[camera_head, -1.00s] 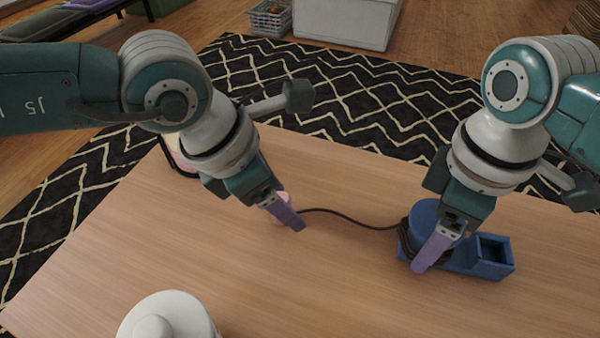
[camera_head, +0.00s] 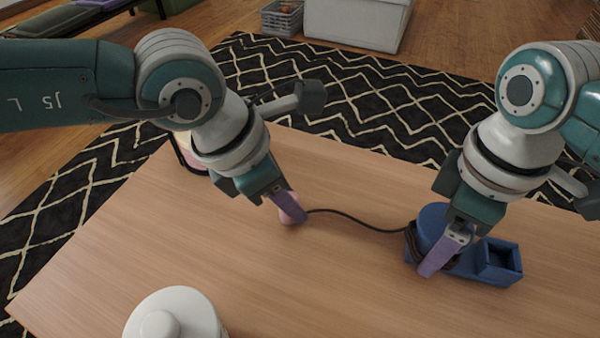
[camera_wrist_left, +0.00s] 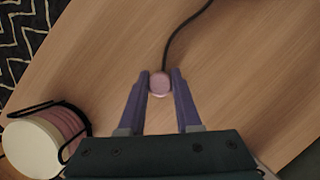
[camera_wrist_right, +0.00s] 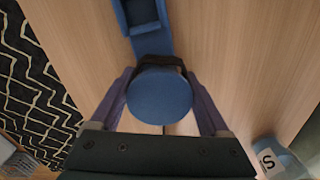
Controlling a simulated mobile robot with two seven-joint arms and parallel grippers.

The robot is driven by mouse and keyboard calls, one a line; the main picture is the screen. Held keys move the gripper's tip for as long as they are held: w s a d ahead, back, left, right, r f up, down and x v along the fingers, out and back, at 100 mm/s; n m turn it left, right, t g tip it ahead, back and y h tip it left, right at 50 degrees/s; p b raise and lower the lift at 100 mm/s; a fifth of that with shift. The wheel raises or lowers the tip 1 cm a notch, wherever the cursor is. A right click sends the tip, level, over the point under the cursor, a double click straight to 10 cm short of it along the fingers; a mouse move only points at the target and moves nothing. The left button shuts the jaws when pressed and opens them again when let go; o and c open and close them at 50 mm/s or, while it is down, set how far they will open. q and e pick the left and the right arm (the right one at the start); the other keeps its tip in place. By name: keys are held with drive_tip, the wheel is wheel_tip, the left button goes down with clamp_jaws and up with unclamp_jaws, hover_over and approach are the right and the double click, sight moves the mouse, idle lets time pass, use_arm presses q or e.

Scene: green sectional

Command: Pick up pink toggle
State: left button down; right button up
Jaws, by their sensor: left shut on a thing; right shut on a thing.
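The pink toggle (camera_head: 291,211) is a small rounded piece at the end of a black cord (camera_head: 355,219). In the left wrist view the toggle (camera_wrist_left: 159,83) sits between the fingertips of my left gripper (camera_wrist_left: 160,82), which is shut on it. In the head view my left gripper (camera_head: 291,208) partly covers the toggle, low over the table. The cord runs right to a blue base (camera_head: 467,262) with a round spool and a square open box. My right gripper (camera_head: 436,258) is shut on the blue spool (camera_wrist_right: 160,95), with one finger on each side in the right wrist view.
A white lidded jar (camera_head: 178,315) stands at the table's front edge. A pink and white container with a black handle (camera_wrist_left: 45,140) stands behind my left arm, near the table's far left edge. The wooden table (camera_head: 230,255) is clear in the middle.

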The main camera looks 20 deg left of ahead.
use_arm(q)
drive_tip(key=shift+r, duration=0.1)
wheel_tip(320, 180, up, 10)
drive_tip(key=shift+f, duration=0.1)
idle(0.4)
idle(1.0)
drive_tip(key=shift+f, duration=2.4)
drive_tip(key=shift+a, duration=1.3)
drive_tip(key=shift+a, duration=0.1)
drive_tip(key=shift+a, duration=0.8)
